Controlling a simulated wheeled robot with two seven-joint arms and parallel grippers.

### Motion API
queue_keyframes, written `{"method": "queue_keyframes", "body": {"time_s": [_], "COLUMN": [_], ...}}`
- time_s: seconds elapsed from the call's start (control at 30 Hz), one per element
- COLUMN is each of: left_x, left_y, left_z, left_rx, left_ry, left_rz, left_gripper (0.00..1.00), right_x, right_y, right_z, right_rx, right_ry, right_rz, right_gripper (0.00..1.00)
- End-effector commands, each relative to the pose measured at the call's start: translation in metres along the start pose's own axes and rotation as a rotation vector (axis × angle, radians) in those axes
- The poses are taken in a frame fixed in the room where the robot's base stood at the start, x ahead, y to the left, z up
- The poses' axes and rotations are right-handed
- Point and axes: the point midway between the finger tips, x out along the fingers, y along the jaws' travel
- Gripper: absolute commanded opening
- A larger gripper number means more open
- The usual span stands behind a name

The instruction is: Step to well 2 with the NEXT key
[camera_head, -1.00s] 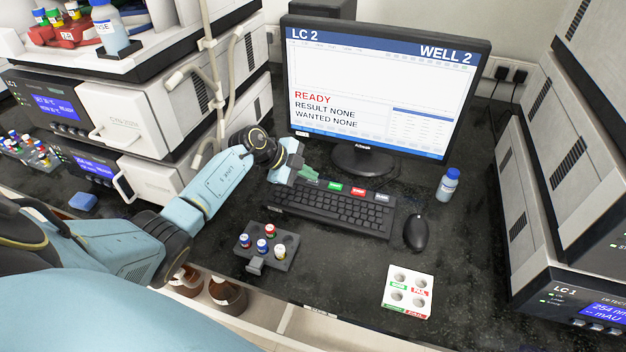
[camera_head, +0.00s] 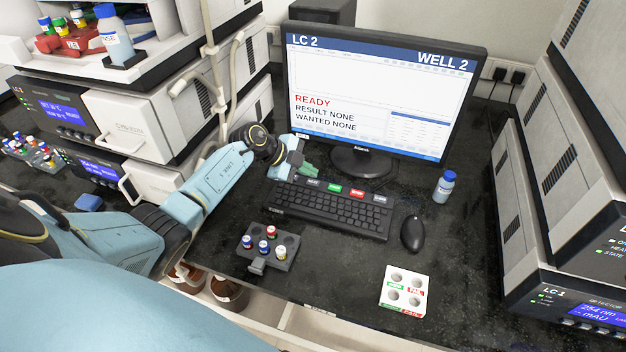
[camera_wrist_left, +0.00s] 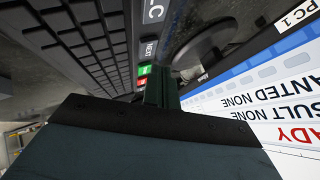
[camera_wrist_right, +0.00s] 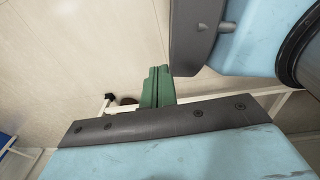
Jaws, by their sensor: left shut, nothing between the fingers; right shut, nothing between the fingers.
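The monitor (camera_head: 375,95) reads LC 2, WELL 2, READY, RESULT NONE and WANTED NONE. The grey NEXT key (camera_head: 313,183) is at the left of a row of labelled keys behind the keyboard. It also shows in the left wrist view (camera_wrist_left: 148,50). My left gripper (camera_head: 309,170) is shut and empty, with its green fingertips just above and behind the NEXT key. A gap seems to show between them. In the left wrist view its fingers (camera_wrist_left: 161,88) point toward the key row. My right gripper (camera_wrist_right: 158,86) is shut and empty, over the floor, away from the bench.
A green key (camera_head: 334,188), a red key (camera_head: 357,194) and another grey key (camera_head: 380,199) sit right of NEXT. The keyboard (camera_head: 330,208), mouse (camera_head: 413,233), vial rack (camera_head: 285,262), white tray (camera_head: 385,297) and blue-capped bottle (camera_head: 444,187) stand around on the bench.

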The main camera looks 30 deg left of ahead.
Motion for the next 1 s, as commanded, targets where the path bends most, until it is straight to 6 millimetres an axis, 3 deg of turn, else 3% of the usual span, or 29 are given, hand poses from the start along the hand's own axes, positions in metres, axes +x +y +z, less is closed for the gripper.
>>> {"method": "queue_keyframes", "body": {"time_s": [0.47, 1.0], "left_x": [-0.032, -0.031], "left_y": [-0.024, -0.023], "left_z": [-0.023, -0.022], "left_rx": [0.001, 0.000], "left_ry": [-0.001, 0.000], "left_rz": [-0.001, 0.000], "left_gripper": [0.00, 0.00], "right_x": [-0.051, -0.051], "right_y": [-0.004, -0.007], "right_z": [-0.005, -0.006], "right_rx": [0.004, 0.005], "right_ry": [0.001, 0.002], "right_rz": [-0.008, -0.012], "right_gripper": [0.00, 0.00]}}
